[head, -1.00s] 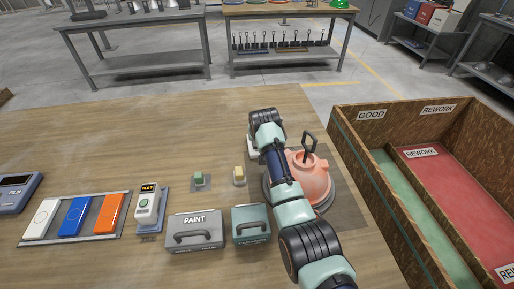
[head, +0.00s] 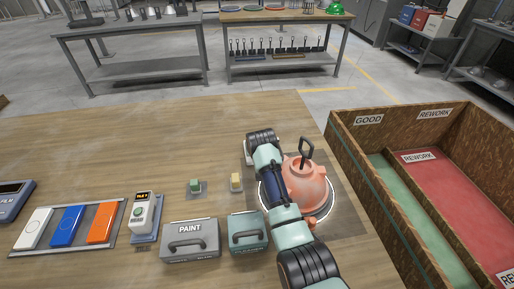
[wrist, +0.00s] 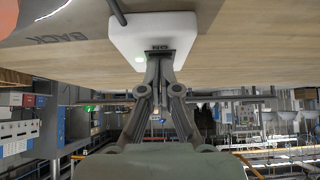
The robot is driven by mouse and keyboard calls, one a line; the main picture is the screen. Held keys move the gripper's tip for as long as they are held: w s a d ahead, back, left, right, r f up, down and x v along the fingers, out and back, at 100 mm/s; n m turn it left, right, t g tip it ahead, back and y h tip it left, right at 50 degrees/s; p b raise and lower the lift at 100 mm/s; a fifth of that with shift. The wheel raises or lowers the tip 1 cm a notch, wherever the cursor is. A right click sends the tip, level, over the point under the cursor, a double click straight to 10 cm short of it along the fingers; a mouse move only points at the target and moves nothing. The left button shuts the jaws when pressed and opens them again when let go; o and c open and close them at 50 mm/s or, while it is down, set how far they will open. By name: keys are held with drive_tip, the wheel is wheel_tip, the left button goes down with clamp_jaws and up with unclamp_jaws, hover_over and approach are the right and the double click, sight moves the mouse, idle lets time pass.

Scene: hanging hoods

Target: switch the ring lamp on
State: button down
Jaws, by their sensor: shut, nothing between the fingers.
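The ring lamp (head: 328,212) shows as a bright white ring around the foot of an orange hood with a dark hook, and it looks lit. A white switch box (wrist: 185,35) fills the top middle of the wrist view, with a small bright greenish light and a dark switch marked with small letters. It also shows as a sliver beside my arm in the head view (head: 247,152). My gripper (wrist: 160,58) is shut and empty, its fingertips at the switch; I cannot tell if they touch it. In the head view my arm hides the fingertips.
A grey mat (head: 352,226) lies under the hood. A paint box (head: 190,240), a teal box (head: 247,232), a green block (head: 195,185) and a yellow block (head: 236,181) are left of my arm. A wooden bin (head: 345,145) stands right.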

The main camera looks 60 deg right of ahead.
drive_tip(key=shift+r+p, duration=0.85)
drive_tip(key=shift+p, duration=0.15)
drive_tip(key=shift+r+p, duration=0.3)
drive_tip(key=shift+p, duration=0.05)
drive_tip(key=p+v, duration=0.8)
drive_tip(key=v, duration=0.4)
drive_tip(key=shift+a+p, duration=0.25)
drive_tip(key=shift+p, duration=0.15)
drive_tip(key=shift+s+r, duration=0.15)
drive_tip(key=shift+r, duration=0.15)
